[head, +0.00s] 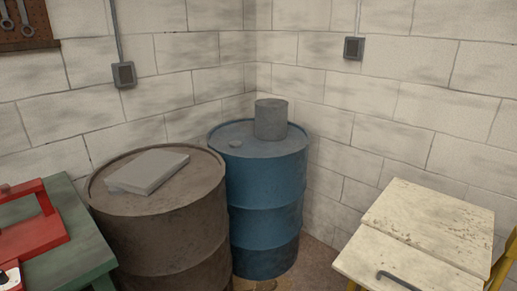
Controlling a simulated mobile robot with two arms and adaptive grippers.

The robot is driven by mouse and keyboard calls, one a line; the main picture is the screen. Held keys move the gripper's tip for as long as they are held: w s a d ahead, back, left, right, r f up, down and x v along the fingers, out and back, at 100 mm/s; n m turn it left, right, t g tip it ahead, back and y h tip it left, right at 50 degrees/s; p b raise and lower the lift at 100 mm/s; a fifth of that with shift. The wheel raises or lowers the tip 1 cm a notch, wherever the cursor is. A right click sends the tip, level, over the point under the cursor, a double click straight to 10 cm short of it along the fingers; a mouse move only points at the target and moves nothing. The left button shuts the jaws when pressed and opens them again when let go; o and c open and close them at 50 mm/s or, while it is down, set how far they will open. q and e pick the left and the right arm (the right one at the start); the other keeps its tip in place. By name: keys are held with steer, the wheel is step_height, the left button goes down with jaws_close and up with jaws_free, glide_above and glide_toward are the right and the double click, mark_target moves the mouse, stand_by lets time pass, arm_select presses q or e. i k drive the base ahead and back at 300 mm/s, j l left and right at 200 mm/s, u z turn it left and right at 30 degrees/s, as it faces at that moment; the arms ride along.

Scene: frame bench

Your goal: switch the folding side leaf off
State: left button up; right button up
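A worn whitish wooden top (430,222) stands at the lower right, with a seam across it and yellow parts at its right edge. It may be the folding side leaf, but I cannot tell for sure. A dark curved handle (400,280) lies at its near part, cut by the picture's bottom edge. At the lower left corner a small white panel with a dark knob (10,279) is partly in view beside a red frame. I cannot tell what it belongs to. Neither of my grippers is in view.
A green bench (88,245) at left carries the red frame (35,225). A rusty drum (165,225) with a grey slab (148,172) and a blue drum (265,190) with a grey can (270,120) fill the corner. Wall boxes (124,75) hang above. Floor shows between drum and white top.

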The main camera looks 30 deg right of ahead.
mark_target(374, 260)
steer(key=z, duration=2.25)
